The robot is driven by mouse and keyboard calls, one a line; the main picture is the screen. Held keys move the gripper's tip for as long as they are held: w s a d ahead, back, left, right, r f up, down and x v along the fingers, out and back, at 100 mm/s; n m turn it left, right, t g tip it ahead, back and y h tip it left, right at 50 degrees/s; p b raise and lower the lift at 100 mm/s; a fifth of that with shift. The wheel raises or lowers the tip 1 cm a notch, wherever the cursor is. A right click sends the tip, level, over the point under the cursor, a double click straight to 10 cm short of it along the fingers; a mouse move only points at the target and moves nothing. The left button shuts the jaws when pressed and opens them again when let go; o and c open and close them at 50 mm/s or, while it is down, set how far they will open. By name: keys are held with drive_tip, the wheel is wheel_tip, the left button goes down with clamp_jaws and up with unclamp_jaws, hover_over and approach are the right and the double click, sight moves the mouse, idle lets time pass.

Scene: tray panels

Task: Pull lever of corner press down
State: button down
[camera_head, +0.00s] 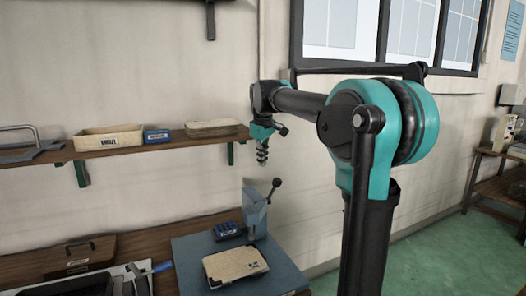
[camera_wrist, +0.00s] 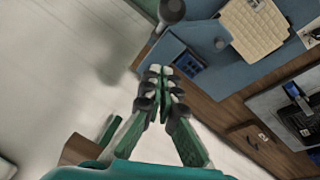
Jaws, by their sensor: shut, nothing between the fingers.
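The corner press (camera_head: 253,208) is a grey-blue upright column on a blue-grey board at the back of the bench. Its lever (camera_head: 272,190) slants up to the right and ends in a black ball knob. In the wrist view a dark round knob (camera_wrist: 172,10) shows at the top edge, beyond the fingertips; it looks like the lever's end. My gripper (camera_head: 262,160) points down above the press, a little left of the lever knob and apart from it. In the wrist view my gripper (camera_wrist: 160,72) has its fingers together with nothing between them.
A beige panel (camera_head: 236,265) and a blue bin (camera_head: 228,231) lie on the blue-grey board (camera_head: 190,258) by the press. A wall shelf (camera_head: 150,149) with a tray and boxes is left of my gripper. A brown case (camera_head: 90,254) stands on the bench at left.

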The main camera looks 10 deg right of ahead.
drive_tip(key=d+f, duration=0.1)
drive_tip(key=s+d+f, duration=0.1)
drive_tip(key=f, duration=0.2)
drive_tip(key=shift+s+d+f, duration=0.2)
drive_tip(key=shift+s+d, duration=0.15)
drive_tip(key=shift+d, duration=0.05)
